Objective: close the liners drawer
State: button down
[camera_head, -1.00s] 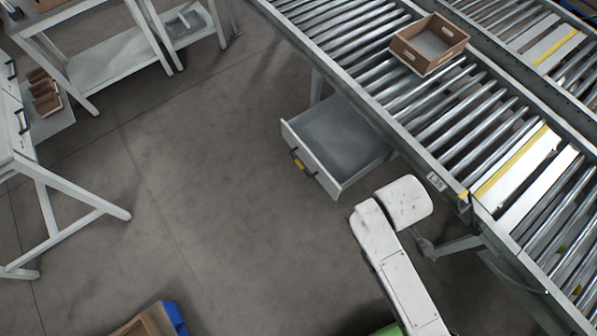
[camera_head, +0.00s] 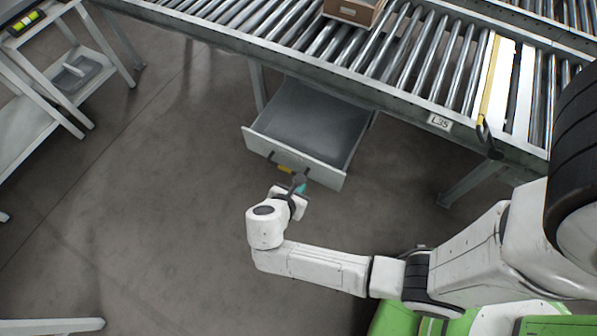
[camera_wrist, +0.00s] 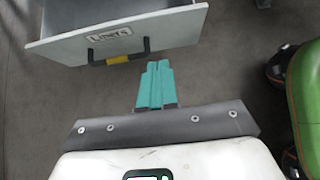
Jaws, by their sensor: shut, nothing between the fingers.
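The liners drawer (camera_head: 311,122) is grey inside with a pale front and hangs under the roller conveyor, pulled out and open. Its front (camera_wrist: 178,30) shows in the wrist view with a "LINERS" label and a dark handle (camera_wrist: 118,58) with a yellow middle. My gripper (camera_head: 300,185) is in front of the drawer front, near the right end of the handle. In the wrist view my gripper's teal fingers (camera_wrist: 157,70) are together and empty, pointing at the drawer front just right of the handle. I cannot tell whether the fingertips touch it.
The roller conveyor (camera_head: 300,45) runs above the drawer, with a cardboard box (camera_head: 353,10) on it. Its leg (camera_head: 470,183) stands right of the drawer. A white bench with a grey tray (camera_head: 75,72) is at the far left. The floor left of the drawer is clear.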

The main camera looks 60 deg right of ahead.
aim_at(319, 165)
jog(key=b+x, duration=0.1)
jog(key=x, duration=0.2)
jog(key=d+r+b+x, duration=0.1)
jog(key=x, duration=0.3)
jog(key=b+x, duration=0.1)
jog(key=x, duration=0.3)
jog(key=shift+d+r, duration=0.15)
jog(key=shift+r, duration=0.1)
jog(key=shift+d, duration=0.55)
jog(key=d+b, duration=0.2)
jog(key=d, duration=2.3)
jog(key=shift+w, duration=0.4)
jog(key=shift+a, duration=0.1)
